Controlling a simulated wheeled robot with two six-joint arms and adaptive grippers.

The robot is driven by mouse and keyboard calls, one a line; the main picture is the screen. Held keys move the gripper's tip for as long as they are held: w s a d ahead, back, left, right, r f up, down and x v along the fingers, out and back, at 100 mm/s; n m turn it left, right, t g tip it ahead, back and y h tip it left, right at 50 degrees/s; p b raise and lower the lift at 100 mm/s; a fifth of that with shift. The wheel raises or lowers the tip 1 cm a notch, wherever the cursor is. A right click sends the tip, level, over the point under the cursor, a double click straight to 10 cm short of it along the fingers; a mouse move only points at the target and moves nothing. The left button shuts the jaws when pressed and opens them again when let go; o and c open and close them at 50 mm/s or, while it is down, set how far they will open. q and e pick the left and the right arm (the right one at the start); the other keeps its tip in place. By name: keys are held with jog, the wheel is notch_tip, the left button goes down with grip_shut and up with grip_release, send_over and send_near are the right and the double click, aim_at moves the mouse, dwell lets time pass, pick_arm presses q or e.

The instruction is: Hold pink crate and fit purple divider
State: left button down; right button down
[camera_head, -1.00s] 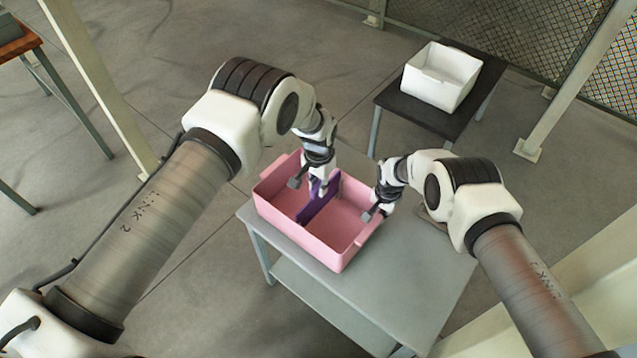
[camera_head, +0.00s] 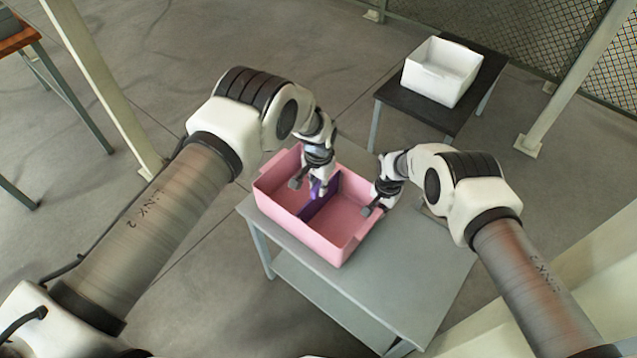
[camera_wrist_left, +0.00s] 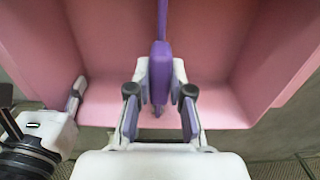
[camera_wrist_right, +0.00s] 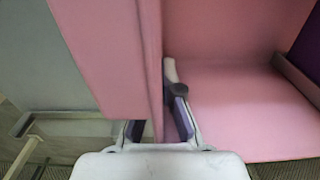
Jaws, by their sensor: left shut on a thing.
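The pink crate (camera_head: 285,212) stands on the grey table. The purple divider (camera_head: 331,188) is upright inside it, crossing its middle, with its upper edge near rim height. Whether it touches the crate floor is hidden. My left gripper (camera_head: 308,190) is above the crate, shut on the divider's purple handle (camera_wrist_left: 160,72), one finger on each side. My right gripper (camera_head: 375,203) is at the crate's right end. In the right wrist view, its fingers are on both sides of the crate's pink wall (camera_wrist_right: 151,60), shut on it. The divider also shows there (camera_wrist_right: 309,48).
The grey table (camera_head: 400,285) has bare room in front of and right of the crate. A white bin (camera_head: 440,72) stands on a dark table (camera_head: 400,101) behind. A wooden-topped table (camera_head: 18,40) is at far left. Pale posts (camera_head: 95,80) rise at both sides.

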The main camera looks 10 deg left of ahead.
pick_arm(q)
jog(key=shift+f, duration=0.55)
jog(key=c, duration=1)
grip_release()
notch_tip(320, 180, up, 12)
pick_arm(e)
jog(key=c, duration=1.2)
grip_release()
jog(key=shift+c, duration=0.2)
